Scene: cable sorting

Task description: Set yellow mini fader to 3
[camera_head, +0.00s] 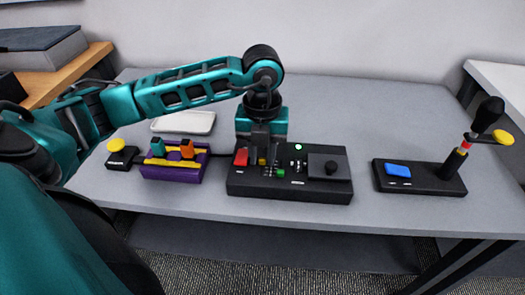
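A black control panel (315,193) lies on the grey table. A small yellow piece (262,161), which looks like the yellow mini fader's cap, shows on its left part, beside a red switch (240,157). A green cap (280,172) sits nearby, lower and to the right. My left gripper (262,150) points down over the panel at the yellow cap. Its fingers hide part of the slots, and I cannot tell whether they touch the cap or how far apart they are. The scale numbers are too small to read. My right gripper is out of view.
A purple box (172,176) with teal and orange knobs and a yellow-topped button box (121,158) stand to the left. A joystick base (430,186) with a blue button stands to the right. A white tray (185,122) lies behind. The table's back right is clear.

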